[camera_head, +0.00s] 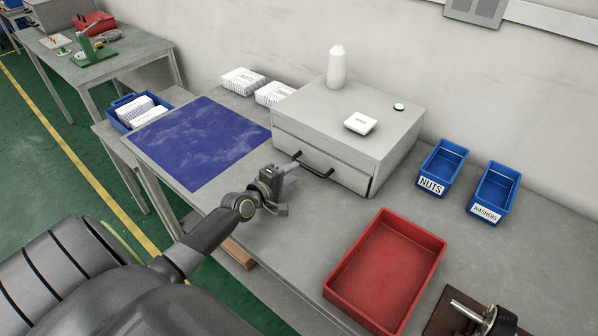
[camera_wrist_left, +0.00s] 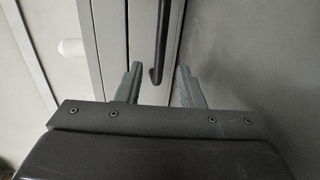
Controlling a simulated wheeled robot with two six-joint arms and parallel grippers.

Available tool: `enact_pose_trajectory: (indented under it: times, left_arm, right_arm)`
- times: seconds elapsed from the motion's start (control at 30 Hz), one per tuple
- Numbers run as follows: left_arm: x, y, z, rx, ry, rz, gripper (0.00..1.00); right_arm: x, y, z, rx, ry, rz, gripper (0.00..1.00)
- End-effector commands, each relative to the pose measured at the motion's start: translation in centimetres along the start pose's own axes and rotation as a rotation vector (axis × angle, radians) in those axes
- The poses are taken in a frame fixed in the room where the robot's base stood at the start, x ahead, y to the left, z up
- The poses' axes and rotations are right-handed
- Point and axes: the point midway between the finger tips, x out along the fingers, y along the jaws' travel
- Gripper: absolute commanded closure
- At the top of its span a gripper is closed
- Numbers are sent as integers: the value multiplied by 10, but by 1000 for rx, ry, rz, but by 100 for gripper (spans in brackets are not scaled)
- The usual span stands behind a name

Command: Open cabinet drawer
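The grey cabinet (camera_head: 340,128) stands on the table against the wall, with its drawer front (camera_head: 322,166) facing my arm. The drawer looks shut. A black bar handle (camera_head: 316,170) runs across the drawer front. It also shows in the left wrist view as a dark bar (camera_wrist_left: 161,45). My left gripper (camera_head: 290,172) is at the left end of the handle. In the left wrist view its fingers (camera_wrist_left: 158,88) are apart, with the end of the handle in line with the gap between them. I cannot tell whether they reach around it. My right gripper is not in view.
A white bottle (camera_head: 336,68) and a small white box (camera_head: 360,123) stand on the cabinet. A blue mat (camera_head: 200,142) lies left. A red tray (camera_head: 432,238) stands in front on the right, with blue bins (camera_head: 440,168) behind it. The table between mat and tray is mostly clear.

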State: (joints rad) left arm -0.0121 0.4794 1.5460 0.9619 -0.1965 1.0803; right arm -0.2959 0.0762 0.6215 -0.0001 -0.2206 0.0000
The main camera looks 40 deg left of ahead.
Motion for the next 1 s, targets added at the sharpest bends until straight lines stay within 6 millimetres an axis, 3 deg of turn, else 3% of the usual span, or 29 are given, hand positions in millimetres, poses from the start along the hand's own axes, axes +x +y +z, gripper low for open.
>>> enact_pose_trajectory:
  times: [0.23, 0.67, 0.9, 1.0]
  left_arm:
    - [34, -1, 0, -1, 0, 1, 66]
    - [41, 0, 0, 0, 0, 0, 66]
    - [41, 0, 0, 0, 0, 0, 97]
    - [41, 0, 0, 1, 0, 0, 100]
  right_arm:
    - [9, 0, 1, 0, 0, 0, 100]
    - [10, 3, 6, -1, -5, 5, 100]
    - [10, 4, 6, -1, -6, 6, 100]
    - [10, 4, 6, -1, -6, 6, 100]
